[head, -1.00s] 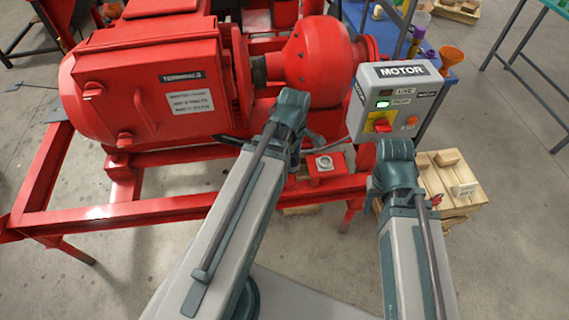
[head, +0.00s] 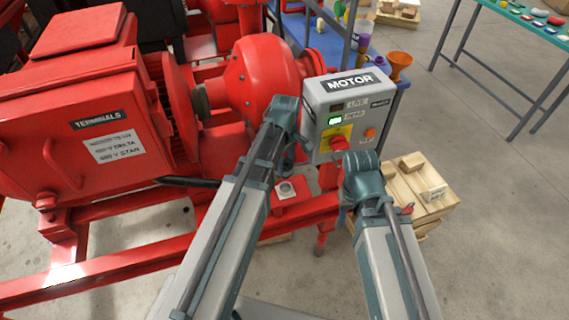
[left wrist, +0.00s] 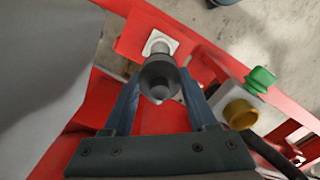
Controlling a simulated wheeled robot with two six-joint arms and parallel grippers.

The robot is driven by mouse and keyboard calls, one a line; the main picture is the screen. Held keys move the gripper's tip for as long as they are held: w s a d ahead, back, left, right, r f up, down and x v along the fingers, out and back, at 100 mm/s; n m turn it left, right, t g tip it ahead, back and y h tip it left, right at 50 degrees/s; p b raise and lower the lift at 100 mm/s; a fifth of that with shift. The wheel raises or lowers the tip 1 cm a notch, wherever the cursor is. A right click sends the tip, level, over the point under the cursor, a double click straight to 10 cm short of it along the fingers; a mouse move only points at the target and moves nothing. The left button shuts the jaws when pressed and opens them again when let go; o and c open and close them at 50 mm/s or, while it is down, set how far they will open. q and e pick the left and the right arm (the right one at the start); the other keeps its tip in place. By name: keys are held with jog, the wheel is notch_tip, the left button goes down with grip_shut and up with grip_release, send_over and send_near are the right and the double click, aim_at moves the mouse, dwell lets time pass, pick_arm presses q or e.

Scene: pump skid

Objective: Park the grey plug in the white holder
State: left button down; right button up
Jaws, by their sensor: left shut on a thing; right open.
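The white holder (head: 286,190) is a small square block with a round opening, on a red plate of the skid frame. It also shows in the left wrist view (left wrist: 160,40). My left gripper (left wrist: 160,92) is shut on the grey plug (left wrist: 158,78), a dark grey round body with a narrower end. The plug overlaps the holder's near edge in that view; I cannot tell whether they touch. In the head view my left gripper (head: 291,155) is mostly behind its own wrist, and the plug is hidden. My right gripper (head: 346,212) is open, partly hidden below its wrist.
The grey MOTOR box (head: 345,105) stands close behind both wrists. The red motor and pump (head: 90,130) fill the left. A wooden crate (head: 425,195) stands right of my right arm. A yellow fitting (left wrist: 240,113) and a green knob (left wrist: 260,80) lie right of the plug.

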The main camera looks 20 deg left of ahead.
pick_arm(q)
jog(key=shift+f+b, duration=2.4)
jog(key=shift+f, duration=0.15)
jog(key=shift+f+b, duration=1.8)
jog(key=shift+c, duration=0.6)
grip_release()
jog(key=shift+r, duration=0.1)
notch_tip(320, 180, up, 14)
jog(key=p, duration=1.4)
jog(key=shift+f, duration=0.2)
